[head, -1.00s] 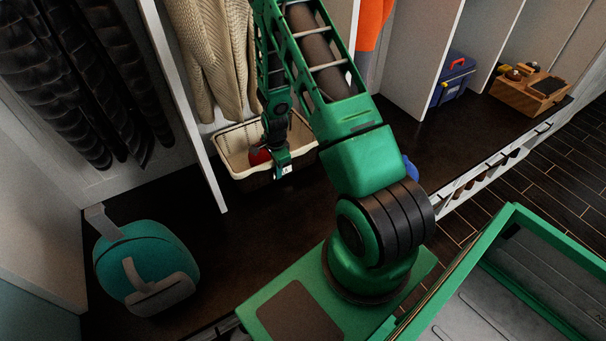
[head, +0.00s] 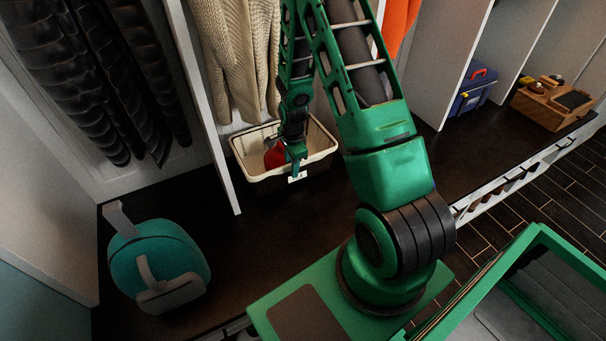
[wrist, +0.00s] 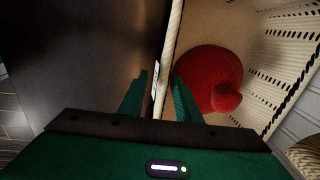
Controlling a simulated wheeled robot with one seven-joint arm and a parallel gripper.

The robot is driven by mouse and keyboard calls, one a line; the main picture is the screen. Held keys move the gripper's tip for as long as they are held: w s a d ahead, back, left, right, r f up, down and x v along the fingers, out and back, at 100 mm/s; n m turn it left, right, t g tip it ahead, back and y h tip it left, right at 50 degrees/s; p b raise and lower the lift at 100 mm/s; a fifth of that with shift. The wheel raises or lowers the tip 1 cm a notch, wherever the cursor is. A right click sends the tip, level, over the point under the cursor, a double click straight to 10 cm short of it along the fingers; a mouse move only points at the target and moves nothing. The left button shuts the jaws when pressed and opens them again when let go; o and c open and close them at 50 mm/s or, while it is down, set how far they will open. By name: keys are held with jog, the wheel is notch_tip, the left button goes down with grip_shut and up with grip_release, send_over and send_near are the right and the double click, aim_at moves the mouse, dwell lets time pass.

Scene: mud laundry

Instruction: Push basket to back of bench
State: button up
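The basket (head: 318,168) is cream inside with a darker outer front and a white label. It stands on the dark bench (head: 330,215) in the middle cubby, below a hanging knit sweater. A red knitted item (wrist: 208,80) lies inside it. My gripper (head: 296,172) points down at the basket's front wall. In the wrist view my gripper's fingers (wrist: 160,92) are apart, one on each side of the basket rim (wrist: 168,45). A gap shows beside the rim, so they do not look clamped. The basket's back edge is partly hidden by my arm.
A white divider (head: 208,110) stands just left of the basket. A teal backpack (head: 160,265) lies on the bench at left. A blue toolbox (head: 472,92) and a wooden caddy (head: 553,103) stand in cubbies at right. Dark jackets (head: 100,80) hang at left.

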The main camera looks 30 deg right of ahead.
jog(key=shift+s+r, duration=0.2)
jog(key=shift+r, duration=0.4)
jog(key=shift+s+r, duration=0.2)
jog(key=shift+r, duration=0.4)
jog(key=shift+d, duration=0.15)
